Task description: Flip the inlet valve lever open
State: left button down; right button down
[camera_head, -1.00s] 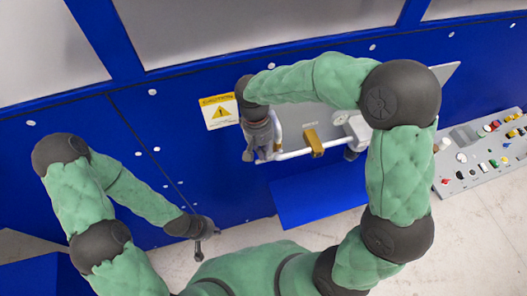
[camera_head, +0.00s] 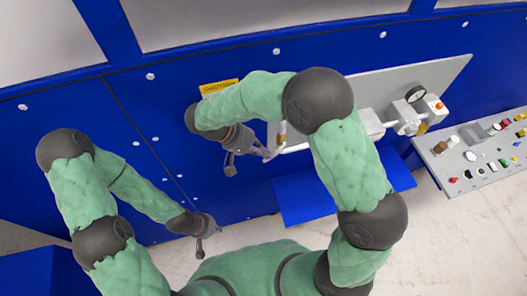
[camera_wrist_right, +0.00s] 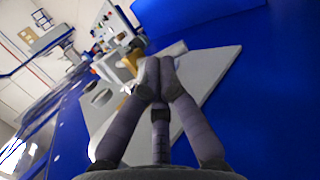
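A small yellow piece (camera_head: 282,134), possibly the inlet valve lever, shows by the left end of the white pipe (camera_head: 296,148) on the grey panel (camera_head: 440,72). My forearm hides much of that part of the panel. My right gripper (camera_head: 250,162) is left of the pipe end with its fingers apart and nothing visible between them. In the right wrist view its fingers (camera_wrist_right: 159,78) overlap the panel (camera_wrist_right: 215,75), with yellow parts (camera_wrist_right: 132,60) partly behind them; contact cannot be told. My left gripper (camera_head: 207,240) hangs low at the left, open and empty.
A button console (camera_head: 480,152) stands at the far right. A blue shelf (camera_head: 330,195) juts out below the pipe. A yellow warning label (camera_head: 217,86) is partly covered by my right arm.

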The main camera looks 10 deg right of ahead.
jog(key=shift+f+h, duration=0.5)
jog(key=shift+f, duration=0.05)
jog(key=b+x, duration=0.2)
jog(key=b, duration=0.1)
jog(key=shift+w+d+f, duration=0.15)
jog(key=shift+f, duration=0.35)
jog(key=shift+r, duration=0.8)
jog(key=shift+p, duration=0.3)
